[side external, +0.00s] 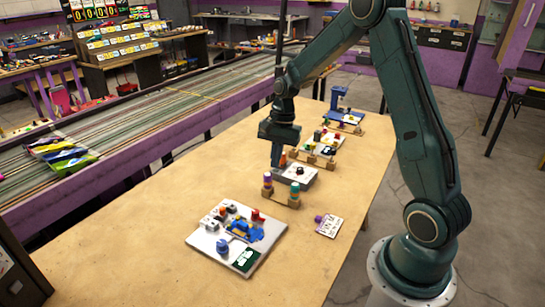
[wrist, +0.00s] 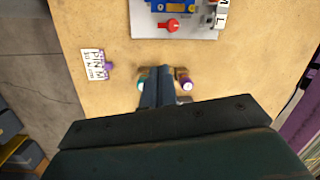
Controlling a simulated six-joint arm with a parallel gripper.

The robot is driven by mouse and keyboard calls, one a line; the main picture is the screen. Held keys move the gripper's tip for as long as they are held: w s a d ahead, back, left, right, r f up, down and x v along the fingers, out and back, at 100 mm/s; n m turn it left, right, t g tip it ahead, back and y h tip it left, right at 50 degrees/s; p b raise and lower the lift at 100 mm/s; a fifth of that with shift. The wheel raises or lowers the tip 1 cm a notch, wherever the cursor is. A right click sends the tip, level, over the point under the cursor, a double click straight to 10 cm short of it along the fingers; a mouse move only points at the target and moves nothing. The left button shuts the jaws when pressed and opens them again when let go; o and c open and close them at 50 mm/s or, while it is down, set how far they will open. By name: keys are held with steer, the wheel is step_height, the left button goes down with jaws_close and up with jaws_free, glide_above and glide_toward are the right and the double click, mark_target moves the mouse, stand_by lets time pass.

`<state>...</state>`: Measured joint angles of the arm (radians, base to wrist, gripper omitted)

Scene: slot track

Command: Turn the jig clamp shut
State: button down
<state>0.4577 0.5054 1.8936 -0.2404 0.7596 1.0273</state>
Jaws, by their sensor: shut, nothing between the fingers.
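A light grey jig plate (side external: 205,243) lies on the near part of the table with blue parts (side external: 240,230), a red part (side external: 257,215) and several small pieces on it. I cannot tell for certain which part is the clamp. The plate also shows at the top of the wrist view (wrist: 200,34), with a red knob-like part (wrist: 172,25) near its edge. My gripper (side external: 276,164) is shut and empty, pointing down above the table, beyond the plate in the side view. In the wrist view its fingers (wrist: 157,92) are together, apart from the plate, and hide part of a rack.
A small wooden rack (side external: 281,203) with purple-topped and green-topped pieces stands close to my gripper. A white card (side external: 329,226) with a purple piece lies right of the plate. More fixtures (side external: 315,160) and a blue stand (side external: 340,97) are farther back. The table's near left is clear.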

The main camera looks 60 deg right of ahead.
mark_target(267, 218)
steer(key=d+f+m, duration=0.2)
steer(key=d+f, duration=0.1)
steer(key=f, duration=0.4)
steer(key=shift+w+d+f+m+g+y, duration=0.2)
steer(key=shift+w+f+m+g+y, duration=0.1)
steer(key=shift+w+m+y, duration=0.1)
steer(key=shift+f, duration=0.1)
steer(key=x, duration=1)
steer(key=shift+a, duration=2)
